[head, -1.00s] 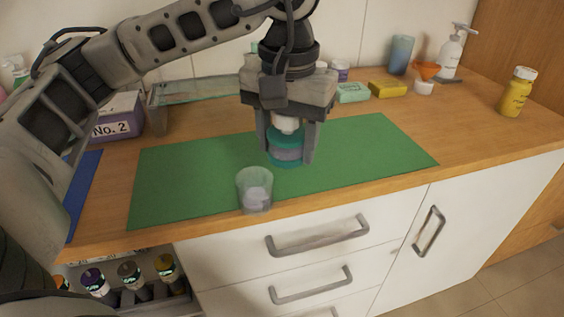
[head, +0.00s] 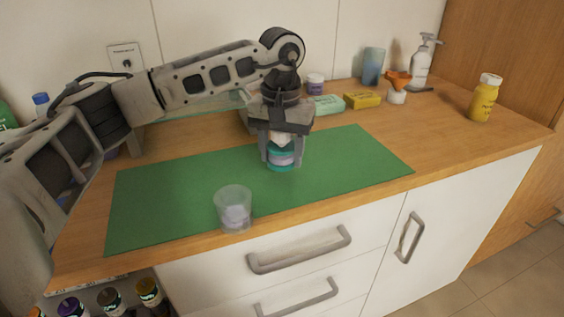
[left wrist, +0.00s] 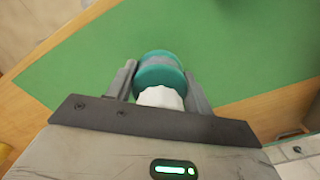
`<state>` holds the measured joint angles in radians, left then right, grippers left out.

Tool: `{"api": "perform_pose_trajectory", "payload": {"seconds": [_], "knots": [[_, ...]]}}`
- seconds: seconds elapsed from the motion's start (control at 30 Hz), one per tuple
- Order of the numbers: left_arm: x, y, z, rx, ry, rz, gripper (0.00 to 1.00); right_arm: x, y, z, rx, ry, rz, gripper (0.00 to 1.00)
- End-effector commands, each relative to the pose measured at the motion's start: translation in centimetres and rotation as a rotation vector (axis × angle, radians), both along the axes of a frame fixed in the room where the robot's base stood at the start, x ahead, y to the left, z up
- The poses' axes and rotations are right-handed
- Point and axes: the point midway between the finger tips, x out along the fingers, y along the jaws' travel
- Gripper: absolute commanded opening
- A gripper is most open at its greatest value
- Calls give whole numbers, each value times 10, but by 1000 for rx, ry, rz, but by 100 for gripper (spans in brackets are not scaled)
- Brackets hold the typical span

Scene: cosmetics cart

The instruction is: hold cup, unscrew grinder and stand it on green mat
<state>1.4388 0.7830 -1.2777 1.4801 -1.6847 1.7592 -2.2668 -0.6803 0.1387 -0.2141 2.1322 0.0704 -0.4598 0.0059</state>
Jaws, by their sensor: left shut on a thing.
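The grinder (head: 281,158) has a lilac band between teal rings and a white top. It is upright over the middle of the green mat (head: 170,195); I cannot tell whether its base touches the mat. My left gripper (head: 283,160) points down and is shut on the grinder, fingers on either side. In the left wrist view, the teal grinder (left wrist: 160,72) and its white top (left wrist: 160,97) show between the fingers (left wrist: 158,85). The clear cup (head: 233,208) stands upright at the mat's front edge, left of the grinder, with whitish contents. My right gripper is out of view.
Behind the mat are a mint block (head: 326,104), a yellow block (head: 362,99), a blue tumbler (head: 373,67) and a pump bottle (head: 420,65). A yellow bottle (head: 485,98) stands at right. The mat's right part is clear. Drawers lie below the front edge.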

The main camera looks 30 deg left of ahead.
Motion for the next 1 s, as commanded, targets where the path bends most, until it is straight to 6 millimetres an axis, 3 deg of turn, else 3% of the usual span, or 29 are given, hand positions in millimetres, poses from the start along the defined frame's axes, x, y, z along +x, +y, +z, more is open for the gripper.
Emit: {"api": "perform_pose_trajectory", "payload": {"seconds": [0.3,0.67,0.7,0.77,1.0], "knots": [[5,1,-34,2,1,1,24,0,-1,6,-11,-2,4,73],[5,1,-41,0,-1,1,24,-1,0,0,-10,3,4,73],[5,1,-40,0,-1,1,57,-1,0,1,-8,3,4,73],[5,1,-40,0,-1,1,74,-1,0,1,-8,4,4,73],[5,1,-39,1,0,1,74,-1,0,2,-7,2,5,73]]}}
